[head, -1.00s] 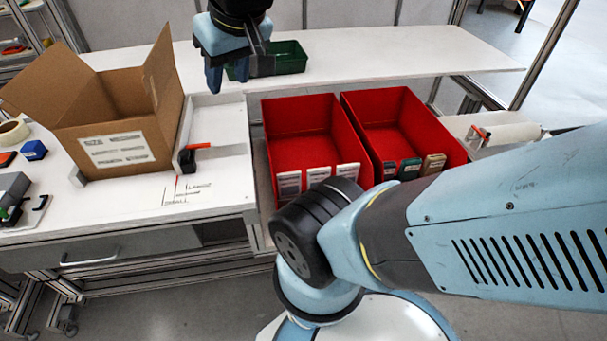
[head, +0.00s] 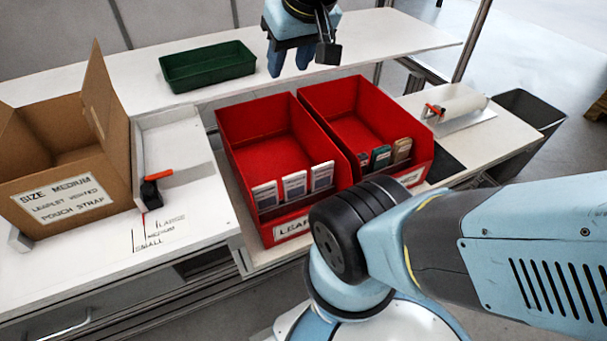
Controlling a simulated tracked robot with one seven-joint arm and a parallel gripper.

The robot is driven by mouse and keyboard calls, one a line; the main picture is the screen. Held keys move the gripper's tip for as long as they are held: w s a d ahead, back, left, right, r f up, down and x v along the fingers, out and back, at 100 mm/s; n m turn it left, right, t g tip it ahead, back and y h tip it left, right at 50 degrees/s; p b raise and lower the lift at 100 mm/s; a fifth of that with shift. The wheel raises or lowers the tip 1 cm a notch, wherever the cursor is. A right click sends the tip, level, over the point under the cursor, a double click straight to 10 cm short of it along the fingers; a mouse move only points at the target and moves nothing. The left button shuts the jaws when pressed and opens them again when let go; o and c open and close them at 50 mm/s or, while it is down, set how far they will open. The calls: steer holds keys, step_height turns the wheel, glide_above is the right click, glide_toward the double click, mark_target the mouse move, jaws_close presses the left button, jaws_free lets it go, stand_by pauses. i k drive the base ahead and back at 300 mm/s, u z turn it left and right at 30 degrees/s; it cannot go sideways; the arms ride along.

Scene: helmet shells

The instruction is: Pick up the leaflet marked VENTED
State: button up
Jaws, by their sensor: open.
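Three white leaflets stand in a row at the front of the left red bin (head: 265,130), a left one (head: 265,195), a middle one (head: 295,186) and a right one (head: 321,176). Their print is too small to read, so I cannot tell which is marked VENTED. The bin's front label, starting "LEAF", is partly hidden by my arm. My gripper (head: 289,70) is open and empty, fingers pointing down, up above the back of the red bins and apart from the leaflets.
The right red bin (head: 345,95) holds several small packets at its front. A cardboard box (head: 50,160) labelled SIZE MEDIUM, LEAFLET VENTED, POUCH STRAP stands at left. A green tray (head: 207,68) sits on the back shelf. A tape dispenser or roll (head: 455,104) lies right of the bins.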

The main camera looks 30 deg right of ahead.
mark_target(294, 185)
steer(key=u, duration=0.4)
steer(key=i, duration=0.15)
steer(key=z, duration=2.2)
steer(key=k, duration=2.2)
steer(key=u, duration=1)
steer(key=i, duration=1)
